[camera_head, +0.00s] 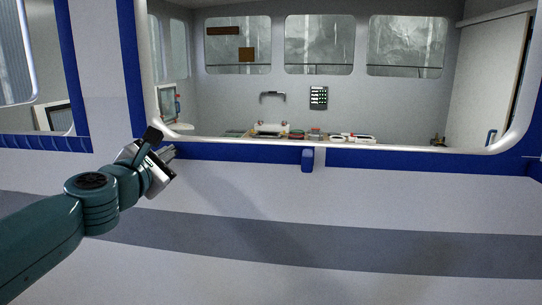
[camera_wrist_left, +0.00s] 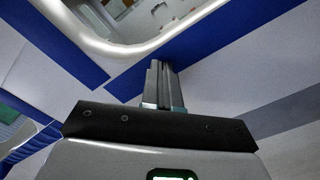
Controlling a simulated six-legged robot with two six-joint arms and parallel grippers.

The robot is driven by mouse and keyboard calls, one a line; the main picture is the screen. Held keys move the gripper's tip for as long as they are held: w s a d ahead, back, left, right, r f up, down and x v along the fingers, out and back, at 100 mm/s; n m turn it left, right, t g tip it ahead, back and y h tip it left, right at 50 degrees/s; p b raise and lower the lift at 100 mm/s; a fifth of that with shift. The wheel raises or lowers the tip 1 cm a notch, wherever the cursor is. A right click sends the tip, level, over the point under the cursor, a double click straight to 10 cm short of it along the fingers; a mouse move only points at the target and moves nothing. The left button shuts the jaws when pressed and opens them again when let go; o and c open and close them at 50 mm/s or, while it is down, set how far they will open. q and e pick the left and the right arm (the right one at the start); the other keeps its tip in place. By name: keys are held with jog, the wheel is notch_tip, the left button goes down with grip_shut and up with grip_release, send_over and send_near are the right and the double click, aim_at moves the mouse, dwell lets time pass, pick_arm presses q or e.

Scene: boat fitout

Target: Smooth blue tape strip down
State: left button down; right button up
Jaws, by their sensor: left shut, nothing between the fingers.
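Blue tape (camera_head: 240,153) runs along the wall just under the large window frame. A short blue flap (camera_head: 308,160) hangs at a break in it, with a pale gap to its right. My left gripper (camera_head: 170,152) is shut and empty, at the left end of the lower tape near the window's bottom left corner. In the left wrist view, its closed fingers (camera_wrist_left: 160,70) overlap the blue tape (camera_wrist_left: 215,40); I cannot tell if they touch it. The fingers hide part of the tape there. My right gripper is not in view.
The rounded pale window frame (camera_head: 350,147) stands out above the tape. Behind it is a cabin with a cluttered counter (camera_head: 310,135). A smaller blue-edged window is at the left. The wall below, with a grey band (camera_head: 300,245), is clear.

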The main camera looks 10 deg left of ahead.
pick_arm(q)
jog(key=shift+a, duration=0.2)
jog(key=shift+a, duration=0.2)
jog(key=shift+s, duration=0.1)
dwell(0.6)
jog(key=s, duration=0.8)
jog(key=shift+b, duration=0.45)
jog(key=shift+w, duration=0.1)
